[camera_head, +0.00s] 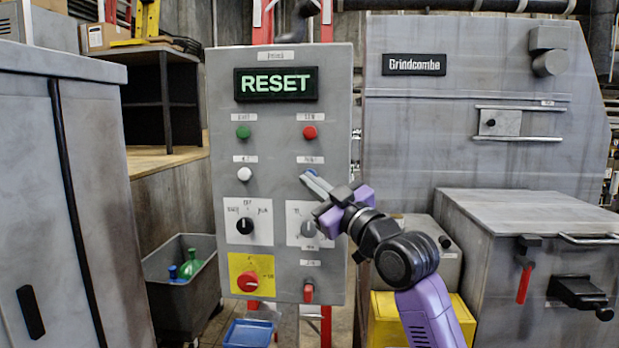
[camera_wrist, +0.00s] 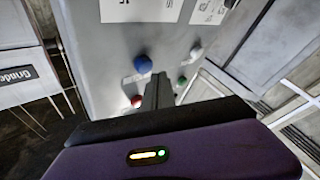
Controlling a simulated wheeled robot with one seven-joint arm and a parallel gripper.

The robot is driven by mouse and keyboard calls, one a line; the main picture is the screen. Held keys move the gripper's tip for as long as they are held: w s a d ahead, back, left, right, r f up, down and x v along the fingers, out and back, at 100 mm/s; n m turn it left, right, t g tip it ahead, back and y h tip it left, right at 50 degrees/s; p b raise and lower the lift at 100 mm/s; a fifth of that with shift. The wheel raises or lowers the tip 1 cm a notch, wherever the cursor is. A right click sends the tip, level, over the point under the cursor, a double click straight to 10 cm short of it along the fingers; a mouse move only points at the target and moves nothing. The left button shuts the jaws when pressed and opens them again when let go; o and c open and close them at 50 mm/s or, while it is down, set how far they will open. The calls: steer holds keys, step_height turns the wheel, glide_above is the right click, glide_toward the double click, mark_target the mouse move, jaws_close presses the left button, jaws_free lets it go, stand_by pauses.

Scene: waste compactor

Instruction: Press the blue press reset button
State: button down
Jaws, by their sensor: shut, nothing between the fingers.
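The blue button (camera_head: 308,173) is on the grey control panel (camera_head: 281,140), below the red button, and is mostly hidden by my fingertips in the head view. In the wrist view the round blue button (camera_wrist: 143,64) shows whole, just left of and beyond the tips of my fingers. My gripper (camera_head: 308,180) is shut and empty, its fingers pointing at the panel by the blue button; it also shows in the wrist view (camera_wrist: 159,78). I cannot tell whether the tips touch the button or the panel. A display (camera_head: 276,84) on the panel reads RESET in green.
Near the blue button are a red button (camera_head: 310,132), a green button (camera_head: 243,132) and a white button (camera_head: 244,174). Below are a black selector knob (camera_head: 245,225) and a red knob on yellow (camera_head: 248,281). The grey compactor (camera_head: 485,110) stands right; a cabinet (camera_head: 75,190) stands left.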

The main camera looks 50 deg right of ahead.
steer(key=shift+w+d+b, duration=0.25)
steer(key=shift+d+b, duration=0.05)
steer(key=shift+w+d+b, duration=0.3)
steer(key=shift+w+d, duration=0.05)
steer(key=shift+d, duration=0.05)
stand_by(1.0)
steer(key=shift+s+a, duration=0.6)
steer(key=shift+a, duration=0.1)
steer(key=shift+a, duration=0.1)
steer(key=shift+s+a+p, duration=0.15)
steer(key=shift+s+a, duration=0.65)
steer(key=shift+a, duration=0.15)
steer(key=shift+s+a+p, duration=0.15)
steer(key=shift+s+a, duration=0.6)
steer(key=shift+a, duration=0.2)
